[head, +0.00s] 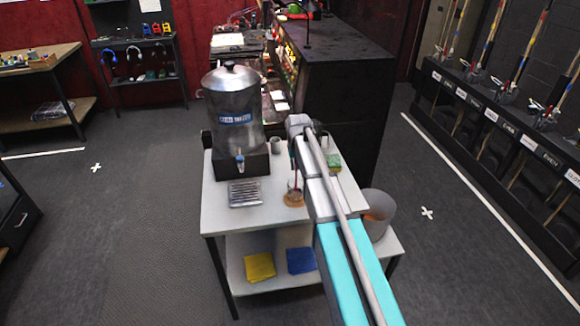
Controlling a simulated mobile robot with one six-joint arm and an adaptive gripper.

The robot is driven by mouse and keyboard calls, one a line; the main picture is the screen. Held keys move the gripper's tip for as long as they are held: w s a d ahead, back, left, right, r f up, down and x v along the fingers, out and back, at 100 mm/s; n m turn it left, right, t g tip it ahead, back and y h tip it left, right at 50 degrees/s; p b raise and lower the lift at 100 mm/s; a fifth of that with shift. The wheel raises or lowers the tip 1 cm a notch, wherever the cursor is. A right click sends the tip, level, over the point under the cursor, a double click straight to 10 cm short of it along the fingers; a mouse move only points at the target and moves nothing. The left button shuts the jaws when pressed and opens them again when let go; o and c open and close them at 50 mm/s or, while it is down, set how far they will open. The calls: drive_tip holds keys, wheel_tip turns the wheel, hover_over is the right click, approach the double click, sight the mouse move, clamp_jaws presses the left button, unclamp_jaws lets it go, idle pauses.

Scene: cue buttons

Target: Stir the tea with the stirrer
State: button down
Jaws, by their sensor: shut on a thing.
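A small glass of tea (294,194) stands on a brown saucer (293,203) near the front of the white table (257,218). My gripper (293,158) is above the glass, partly hidden by my arm, and shut on the thin red stirrer (296,175). The stirrer hangs down toward the glass. Its lower end looks to be at or inside the glass, but the picture is too small to tell how deep it is.
A large metal urn (233,105) with a tap stands left, with a metal drip tray (244,194) in front. A grey cup (275,146) is behind. A green sponge (333,162) is right of my arm. A bin (376,212) stands beside the table; cloths lie below.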

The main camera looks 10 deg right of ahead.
sight(296, 174)
drive_tip(key=shift+f+b, duration=1.7)
drive_tip(key=shift+f, duration=0.25)
drive_tip(key=shift+s, duration=0.1)
